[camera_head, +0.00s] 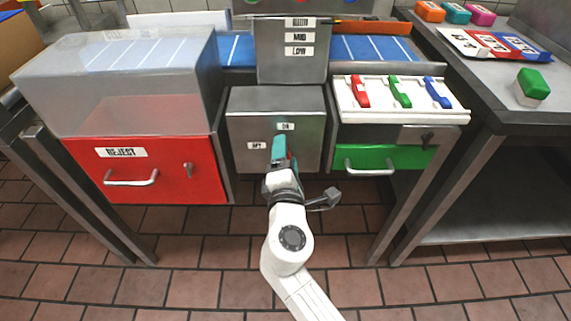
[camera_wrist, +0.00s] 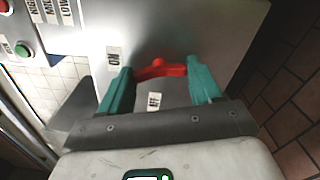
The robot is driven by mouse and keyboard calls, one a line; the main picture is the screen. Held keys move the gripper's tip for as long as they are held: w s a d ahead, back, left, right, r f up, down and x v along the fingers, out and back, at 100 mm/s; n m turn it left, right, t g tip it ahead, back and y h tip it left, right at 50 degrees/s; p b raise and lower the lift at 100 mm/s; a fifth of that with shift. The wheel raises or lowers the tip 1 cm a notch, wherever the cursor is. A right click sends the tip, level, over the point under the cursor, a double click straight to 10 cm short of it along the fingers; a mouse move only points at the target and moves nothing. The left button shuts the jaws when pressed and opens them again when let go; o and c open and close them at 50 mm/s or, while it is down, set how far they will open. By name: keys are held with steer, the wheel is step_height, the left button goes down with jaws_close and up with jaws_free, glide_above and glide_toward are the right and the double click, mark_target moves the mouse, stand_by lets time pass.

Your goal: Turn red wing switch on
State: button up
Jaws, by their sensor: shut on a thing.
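The red wing switch (camera_wrist: 160,70) sits on the front of a grey metal box (camera_head: 240,108). My gripper (camera_wrist: 160,78) has teal fingers, one at each end of the red wing, and is shut on it. In the wrist view the ON label (camera_wrist: 113,56) is beside the left finger, and the OFF label (camera_wrist: 154,101) is below the wing's middle. In the head view my gripper (camera_head: 281,152) is in front of the box, below the ON label (camera_head: 285,126) and right of the OFF label (camera_head: 256,146). It hides most of the switch there.
A red REJECT drawer (camera_head: 150,185) is left of the box, under a clear cover. A green drawer (camera_head: 380,157) is to the right, below a white tray (camera_head: 400,115) with red, green and blue handles. A metal table (camera_head: 480,95) stands at far right.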

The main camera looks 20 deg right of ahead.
steer(key=shift+f+m+b, duration=0.15)
steer(key=shift+m+b, duration=1.15)
steer(key=shift+m, duration=0.5)
steer(key=shift+d, duration=0.1)
steer(key=o, duration=1.1)
steer(key=shift+c, duration=0.2)
steer(key=v, duration=1.1)
steer(key=shift+p, duration=0.35)
steer(key=shift+w, duration=0.1)
